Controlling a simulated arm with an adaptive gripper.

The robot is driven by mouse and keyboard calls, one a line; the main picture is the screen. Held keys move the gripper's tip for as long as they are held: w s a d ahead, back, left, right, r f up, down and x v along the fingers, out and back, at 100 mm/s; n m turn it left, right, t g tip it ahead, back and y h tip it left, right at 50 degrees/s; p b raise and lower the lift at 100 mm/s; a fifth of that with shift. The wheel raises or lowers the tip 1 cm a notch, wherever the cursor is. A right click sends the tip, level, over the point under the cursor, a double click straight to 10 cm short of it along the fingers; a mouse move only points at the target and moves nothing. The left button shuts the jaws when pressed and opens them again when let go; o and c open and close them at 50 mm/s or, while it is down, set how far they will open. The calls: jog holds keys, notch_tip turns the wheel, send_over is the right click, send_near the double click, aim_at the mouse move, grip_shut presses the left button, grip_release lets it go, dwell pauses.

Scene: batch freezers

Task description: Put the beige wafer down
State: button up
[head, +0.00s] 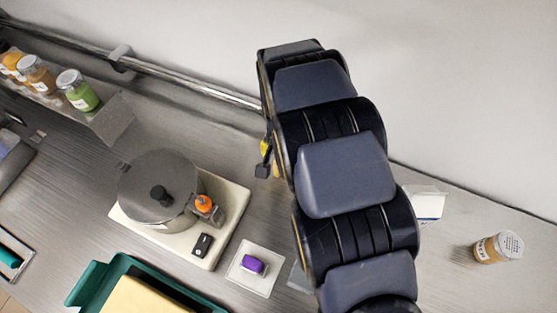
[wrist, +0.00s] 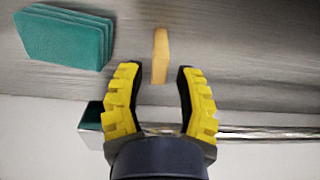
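The beige wafer (wrist: 160,56) is a narrow tan piece in the wrist view, seen nearly edge-on against the grey metal surface. My gripper (wrist: 159,72) has two yellow-ridged fingers spread apart. The wafer's near end lies between the fingertips, with a visible gap on each side, so neither finger touches it. I cannot tell how high the fingers are above the surface. In the head view my arm hides most of the gripper; only a small yellow and black part (head: 265,150) shows at its left edge. I cannot make out the wafer there.
A teal stack (wrist: 65,40) lies left of the wafer. A metal rail (head: 190,75) runs along the wall. A lidded pot (head: 150,185) on a cream base, a purple piece (head: 252,265) on a white plate, a green tray (head: 88,285) and a jar (head: 498,247) stand on the counter.

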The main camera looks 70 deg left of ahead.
aim_at(278, 159)
notch_tip(278, 159, up, 8)
jog(key=shift+f, duration=0.1)
jog(key=shift+w+d, duration=0.1)
